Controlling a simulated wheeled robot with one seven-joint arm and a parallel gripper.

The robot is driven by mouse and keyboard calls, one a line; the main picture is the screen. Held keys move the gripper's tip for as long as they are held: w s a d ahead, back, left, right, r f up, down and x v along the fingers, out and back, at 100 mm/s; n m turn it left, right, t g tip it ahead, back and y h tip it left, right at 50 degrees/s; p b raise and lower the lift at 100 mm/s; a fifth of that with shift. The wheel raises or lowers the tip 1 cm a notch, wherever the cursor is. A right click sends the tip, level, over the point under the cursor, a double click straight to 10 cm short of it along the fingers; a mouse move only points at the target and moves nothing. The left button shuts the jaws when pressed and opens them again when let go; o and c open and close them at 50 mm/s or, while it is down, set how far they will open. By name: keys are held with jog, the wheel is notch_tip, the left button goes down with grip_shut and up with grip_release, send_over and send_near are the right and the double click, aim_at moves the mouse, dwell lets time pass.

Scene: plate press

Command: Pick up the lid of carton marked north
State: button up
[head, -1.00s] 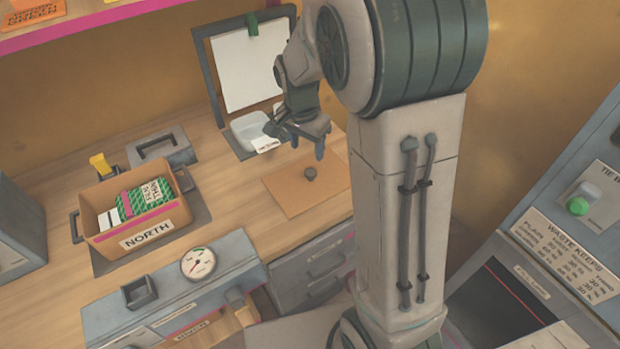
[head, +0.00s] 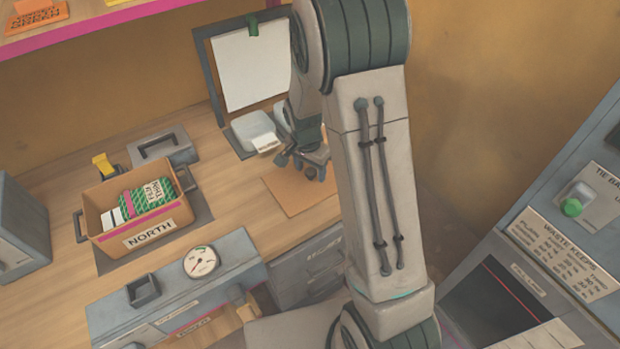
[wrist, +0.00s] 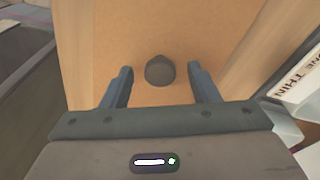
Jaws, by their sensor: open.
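The lid (head: 290,199) is a flat brown board lying on the wooden bench, right of the carton; it also fills the middle of the wrist view (wrist: 110,35). Its round dark knob (wrist: 160,70) sits between and slightly beyond my open fingers in the wrist view. My gripper (head: 303,166) is low over the lid and hides much of the knob in the head view; its open fingers also show in the wrist view (wrist: 160,88). Whether a finger touches the lid is unclear. The open brown carton marked NORTH (head: 116,245) holds green-patterned packets.
A white tray (head: 250,128) and an upright white board (head: 252,70) stand behind the lid. A grey press with a round gauge (head: 201,262) is at the front. A card with printed text (wrist: 297,80) lies close on the right in the wrist view.

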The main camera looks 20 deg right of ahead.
grip_shut()
jog(key=shift+r, duration=0.1)
